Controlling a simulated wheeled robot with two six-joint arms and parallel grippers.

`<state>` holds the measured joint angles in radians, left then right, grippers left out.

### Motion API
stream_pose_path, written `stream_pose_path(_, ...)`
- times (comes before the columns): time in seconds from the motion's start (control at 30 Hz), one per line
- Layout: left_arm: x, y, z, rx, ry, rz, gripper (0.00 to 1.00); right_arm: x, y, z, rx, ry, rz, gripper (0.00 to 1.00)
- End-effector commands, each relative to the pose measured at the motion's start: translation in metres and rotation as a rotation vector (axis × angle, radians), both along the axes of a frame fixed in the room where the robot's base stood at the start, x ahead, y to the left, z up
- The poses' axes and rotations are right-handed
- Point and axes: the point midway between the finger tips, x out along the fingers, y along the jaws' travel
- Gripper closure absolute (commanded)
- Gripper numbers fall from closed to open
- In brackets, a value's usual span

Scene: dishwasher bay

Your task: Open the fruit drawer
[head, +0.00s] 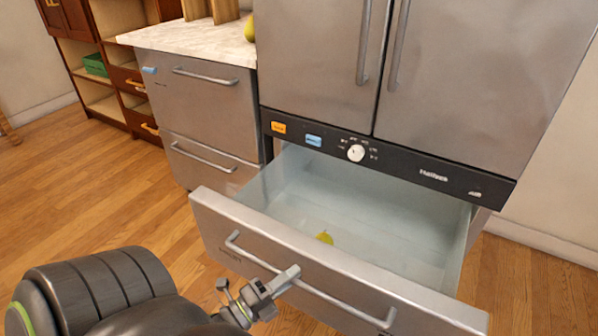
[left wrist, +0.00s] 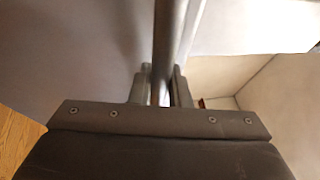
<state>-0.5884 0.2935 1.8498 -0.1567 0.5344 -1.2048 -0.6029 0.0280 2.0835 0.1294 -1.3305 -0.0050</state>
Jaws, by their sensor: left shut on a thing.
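The fruit drawer (head: 222,214) is the wide steel drawer at the bottom of the fridge. It stands pulled well out, and its pale inside shows in the head view. In the left wrist view the bar (left wrist: 163,60) passes between the fingers (left wrist: 160,88). My right gripper does not show.
Two closed fridge doors (head: 480,80) with upright handles stand above a dark control strip (head: 356,150) with a white knob. To the left is a closed steel drawer unit (head: 200,100) under a marble counter (head: 190,40) with a yellow-green fruit on it. Wooden floor is clear at the left.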

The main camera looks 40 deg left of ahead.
Motion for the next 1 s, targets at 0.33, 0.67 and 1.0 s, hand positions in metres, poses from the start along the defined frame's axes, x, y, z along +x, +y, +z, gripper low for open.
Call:
stream_pose_path(0.33, -0.0121, -0.0026, -0.0005, -0.001, 0.001, 0.000, 1.00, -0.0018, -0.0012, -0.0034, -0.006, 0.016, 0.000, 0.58)
stream_pose_path(0.67, -0.0119, -0.0026, -0.0006, -0.001, 0.001, 0.000, 0.72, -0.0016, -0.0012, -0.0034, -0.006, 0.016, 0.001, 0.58)
stream_pose_path(1.0, -0.0116, -0.0027, -0.0002, 0.000, 0.000, 0.000, 0.62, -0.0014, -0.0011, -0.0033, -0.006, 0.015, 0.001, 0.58)
